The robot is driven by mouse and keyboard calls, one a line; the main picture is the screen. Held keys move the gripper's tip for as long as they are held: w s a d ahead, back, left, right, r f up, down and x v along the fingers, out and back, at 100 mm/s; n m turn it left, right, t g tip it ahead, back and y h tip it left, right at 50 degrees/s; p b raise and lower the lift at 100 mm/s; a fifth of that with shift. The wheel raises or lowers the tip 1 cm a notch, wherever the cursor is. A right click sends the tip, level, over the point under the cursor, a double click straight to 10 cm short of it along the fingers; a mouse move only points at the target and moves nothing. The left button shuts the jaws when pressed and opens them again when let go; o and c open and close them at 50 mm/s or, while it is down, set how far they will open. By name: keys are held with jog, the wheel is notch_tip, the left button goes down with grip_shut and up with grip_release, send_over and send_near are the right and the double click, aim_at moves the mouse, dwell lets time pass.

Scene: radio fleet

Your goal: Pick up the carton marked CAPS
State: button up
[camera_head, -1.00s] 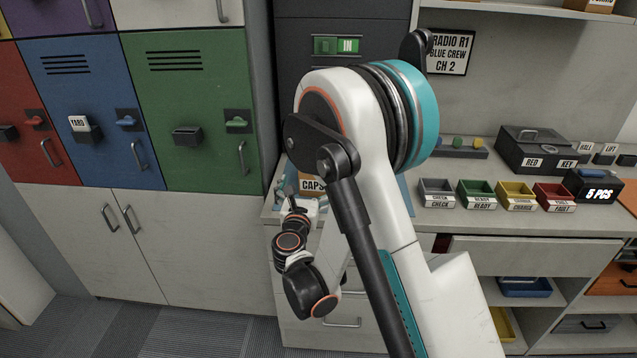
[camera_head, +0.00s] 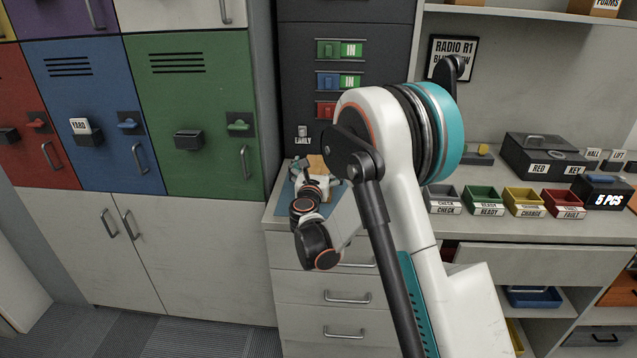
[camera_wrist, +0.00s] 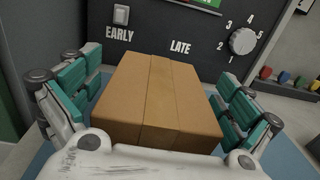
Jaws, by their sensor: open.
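The brown carton (camera_wrist: 158,95) stands on a blue mat (camera_wrist: 60,166) on the counter, in front of a dark panel. In the wrist view its plain taped top fills the middle, and the CAPS marking is not visible now. In the head view only a small piece of the carton (camera_head: 318,164) shows past my arm. My gripper (camera_wrist: 165,105) is open, with one teal-padded finger at the left of the carton and one at the right. Narrow gaps seem to show beside the carton; contact cannot be told.
The dark panel (camera_head: 300,85) with switches and a dial (camera_wrist: 243,41) rises close behind the carton. Colored lockers (camera_head: 195,110) stand to the left. Small labeled bins (camera_head: 525,203) and a black key box (camera_head: 540,158) are on the counter to the right.

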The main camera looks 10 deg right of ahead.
jog(key=shift+w, duration=0.1)
jog(key=c, duration=1.3)
jog(key=shift+r, duration=0.15)
notch_tip(320, 180, up, 20)
jog(key=p, duration=0.6)
jog(key=shift+p, duration=0.3)
jog(key=shift+c, duration=0.3)
